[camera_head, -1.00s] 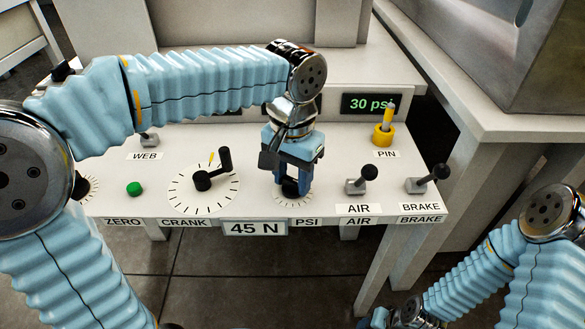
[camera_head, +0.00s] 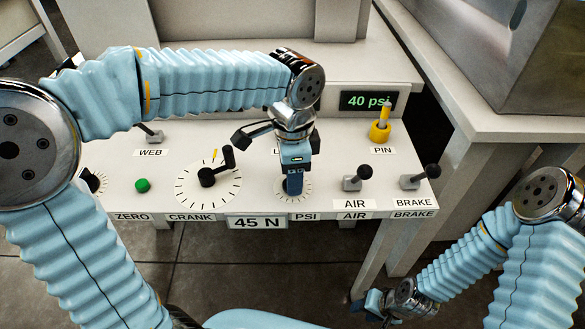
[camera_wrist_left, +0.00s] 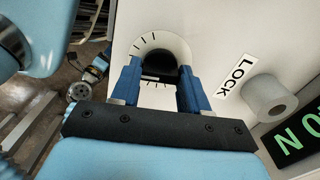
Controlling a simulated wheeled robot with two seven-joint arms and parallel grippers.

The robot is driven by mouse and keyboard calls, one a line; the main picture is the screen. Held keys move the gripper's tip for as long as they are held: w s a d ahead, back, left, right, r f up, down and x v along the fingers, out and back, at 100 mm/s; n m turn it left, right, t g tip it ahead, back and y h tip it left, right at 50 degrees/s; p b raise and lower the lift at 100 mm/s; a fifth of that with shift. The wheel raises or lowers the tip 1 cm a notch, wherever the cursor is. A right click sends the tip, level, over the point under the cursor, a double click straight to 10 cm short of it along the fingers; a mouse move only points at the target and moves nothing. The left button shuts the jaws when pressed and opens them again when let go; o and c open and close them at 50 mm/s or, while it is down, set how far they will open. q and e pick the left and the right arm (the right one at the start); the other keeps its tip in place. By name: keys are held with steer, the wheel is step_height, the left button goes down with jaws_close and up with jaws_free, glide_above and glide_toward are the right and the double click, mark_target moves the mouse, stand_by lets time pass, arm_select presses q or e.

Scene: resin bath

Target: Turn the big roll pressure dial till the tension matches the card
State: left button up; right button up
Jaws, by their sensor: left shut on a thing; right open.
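My left gripper (camera_head: 292,186) points down at the panel, shut on the black knob of the dial with the PSI label (camera_head: 305,216). In the left wrist view the black knob (camera_wrist_left: 178,72) sits between the blue fingers, over a white scale with black ticks (camera_wrist_left: 147,43). In the head view the fingers hide most of the knob. A card (camera_head: 257,222) on the panel's front edge reads 45 N. My right gripper (camera_head: 372,304) is open, low at the right, off the panel.
A crank (camera_head: 217,167) on a large scale stands left of the held dial. AIR (camera_head: 357,178) and BRAKE (camera_head: 420,177) levers stand right. A yellow pin holder (camera_head: 380,132) is behind them. A green button (camera_head: 142,185) is at left. A LOCK label (camera_wrist_left: 234,77) shows beside a grey cylinder (camera_wrist_left: 269,97).

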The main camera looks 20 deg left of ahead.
arm_select(q)
steer(key=shift+m, duration=0.5)
steer(key=o, duration=1.1)
steer(key=shift+c, duration=0.2)
step_height(320, 180, up, 14)
steer(key=p, duration=0.2)
steer(key=shift+f, duration=0.1)
